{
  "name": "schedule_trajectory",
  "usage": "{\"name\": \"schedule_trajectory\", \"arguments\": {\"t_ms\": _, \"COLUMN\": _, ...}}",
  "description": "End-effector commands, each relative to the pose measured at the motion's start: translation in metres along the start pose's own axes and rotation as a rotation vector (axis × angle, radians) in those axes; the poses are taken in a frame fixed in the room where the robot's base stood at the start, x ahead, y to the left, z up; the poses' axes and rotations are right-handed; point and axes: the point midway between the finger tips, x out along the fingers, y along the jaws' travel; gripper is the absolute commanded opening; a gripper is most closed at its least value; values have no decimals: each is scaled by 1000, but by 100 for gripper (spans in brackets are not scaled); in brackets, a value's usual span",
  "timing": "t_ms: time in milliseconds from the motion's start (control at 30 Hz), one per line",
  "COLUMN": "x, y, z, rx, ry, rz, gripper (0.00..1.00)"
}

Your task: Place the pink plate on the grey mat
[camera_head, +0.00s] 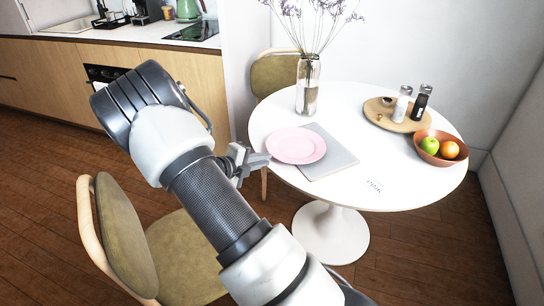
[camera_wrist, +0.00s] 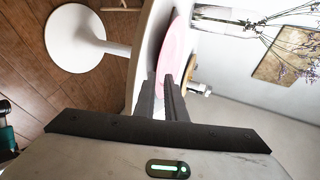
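The pink plate (camera_head: 296,145) lies roughly flat at the left side of the round white table, its right part overlapping the grey mat (camera_head: 340,163) in the head view. Whether it touches the mat is unclear. My gripper (camera_head: 262,160) is at the plate's left rim, at the table edge. In the wrist view, the fingers of my gripper (camera_wrist: 163,82) are close together with the rim of the pink plate (camera_wrist: 177,45) between them, so they look shut on it. The fingertips partly hide the rim there.
A glass vase (camera_head: 308,88) with dried flowers stands behind the plate. A wooden tray (camera_head: 378,117) with shakers and a fruit bowl (camera_head: 432,158) are on the right of the white table (camera_head: 385,183). A chair (camera_head: 120,235) stands at the left. The table's front is mostly clear.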

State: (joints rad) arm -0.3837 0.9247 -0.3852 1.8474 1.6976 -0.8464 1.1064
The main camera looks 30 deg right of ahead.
Motion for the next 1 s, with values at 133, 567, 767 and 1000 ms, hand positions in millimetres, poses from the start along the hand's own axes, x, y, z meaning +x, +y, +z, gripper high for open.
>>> {"name": "schedule_trajectory", "arguments": {"t_ms": 133, "x": -30, "y": -1, "z": 1, "rx": 0, "ry": -2, "rz": 0, "gripper": 11}}
{"name": "schedule_trajectory", "arguments": {"t_ms": 567, "x": -83, "y": -34, "z": 49, "rx": -118, "ry": -259, "rz": 138, "gripper": 11}}
{"name": "schedule_trajectory", "arguments": {"t_ms": 767, "x": -185, "y": -95, "z": 90, "rx": -461, "ry": -784, "rz": 218, "gripper": 11}}
{"name": "schedule_trajectory", "arguments": {"t_ms": 1000, "x": -319, "y": -140, "z": 19, "rx": -1059, "ry": -1294, "rz": 23, "gripper": 11}}
